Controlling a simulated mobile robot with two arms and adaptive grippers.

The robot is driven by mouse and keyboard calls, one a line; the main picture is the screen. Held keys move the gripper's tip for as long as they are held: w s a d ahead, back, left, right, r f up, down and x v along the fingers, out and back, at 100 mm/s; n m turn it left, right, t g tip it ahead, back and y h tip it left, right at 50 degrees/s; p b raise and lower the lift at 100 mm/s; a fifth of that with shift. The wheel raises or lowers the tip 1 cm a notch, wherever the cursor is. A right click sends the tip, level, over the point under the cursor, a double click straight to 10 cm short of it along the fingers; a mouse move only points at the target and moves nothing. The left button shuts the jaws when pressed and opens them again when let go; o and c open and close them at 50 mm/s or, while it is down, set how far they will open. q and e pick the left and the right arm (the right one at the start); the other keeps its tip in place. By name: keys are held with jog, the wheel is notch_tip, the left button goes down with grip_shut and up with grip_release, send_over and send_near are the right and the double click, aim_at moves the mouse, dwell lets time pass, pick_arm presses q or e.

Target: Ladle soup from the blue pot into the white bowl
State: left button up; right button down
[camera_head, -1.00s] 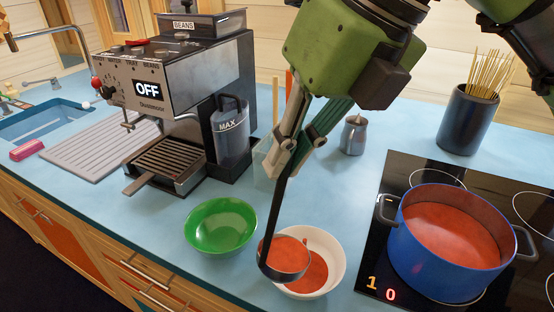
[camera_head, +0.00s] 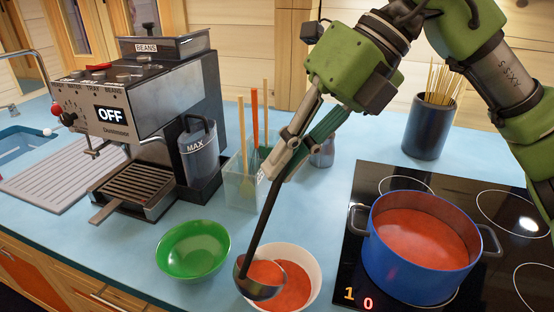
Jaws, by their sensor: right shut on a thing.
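My right gripper (camera_head: 276,164) is shut on the black handle of a ladle (camera_head: 264,216), which slants down to the left. The ladle's scoop (camera_head: 262,287) is over the left part of the white bowl (camera_head: 317,271), with red soup in it; whether it touches the bowl I cannot tell. Red soup (camera_head: 294,286) also lies in the bowl, partly hidden by the scoop. The blue pot (camera_head: 416,277), holding red soup, stands on the black hob at right. My left gripper is out of view.
A green bowl (camera_head: 193,251) stands just left of the white bowl. Behind are a coffee machine (camera_head: 150,110), a clear utensil holder (camera_head: 240,185) and a metal jug (camera_head: 322,154). A dark pasta jar (camera_head: 428,128) stands behind the hob (camera_head: 350,230).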

jog(key=w+d+f+m+g+y+p, duration=0.1)
jog(key=w+d+f+g+y+p, duration=0.1)
jog(key=w+d+f+g+y, duration=0.2)
jog(key=w+d+f, duration=0.3)
jog(key=w, duration=0.1)
jog(key=shift+w+m+y, duration=0.15)
jog(key=shift+m+y, duration=0.15)
dwell(1.3)
dwell(0.4)
